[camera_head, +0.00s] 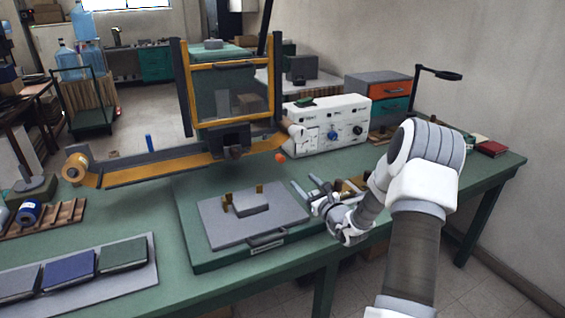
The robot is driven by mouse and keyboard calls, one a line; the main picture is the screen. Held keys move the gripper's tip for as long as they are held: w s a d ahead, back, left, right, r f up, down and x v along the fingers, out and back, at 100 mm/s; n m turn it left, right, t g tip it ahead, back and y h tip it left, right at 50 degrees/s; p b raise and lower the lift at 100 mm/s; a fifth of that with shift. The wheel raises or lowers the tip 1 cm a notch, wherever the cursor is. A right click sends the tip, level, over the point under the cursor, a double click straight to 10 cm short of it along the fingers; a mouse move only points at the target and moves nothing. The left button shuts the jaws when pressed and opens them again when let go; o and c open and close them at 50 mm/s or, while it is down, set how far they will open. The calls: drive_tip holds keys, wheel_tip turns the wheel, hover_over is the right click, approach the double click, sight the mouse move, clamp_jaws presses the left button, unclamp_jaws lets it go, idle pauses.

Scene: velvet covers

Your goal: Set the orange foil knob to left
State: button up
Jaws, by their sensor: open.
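A small round orange knob (280,157) shows just below the right end of the gold foil strip (165,172), in front of the white control box (345,130). Which way it is set is too small to tell. The control box carries a blue knob (332,134) and a black knob (357,130) on its front. My gripper (306,187) is open and empty, with its two fingers pointing up and left. It is to the right of and lower in the picture than the orange knob, apart from it.
A press with a yellow-edged frame (230,65) stands behind the foil. A grey plate (225,232) with a block lies on the green bench. Velvet-like covers (68,268) lie on a grey tray at lower left. Small wooden pieces (352,184) sit beside my gripper.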

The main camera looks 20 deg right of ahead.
sight(283, 160)
drive_tip(key=w, duration=1)
drive_tip(key=w+b, duration=0.1)
drive_tip(key=w, duration=0.5)
drive_tip(key=shift+a, duration=0.4)
clamp_jaws()
idle(0.7)
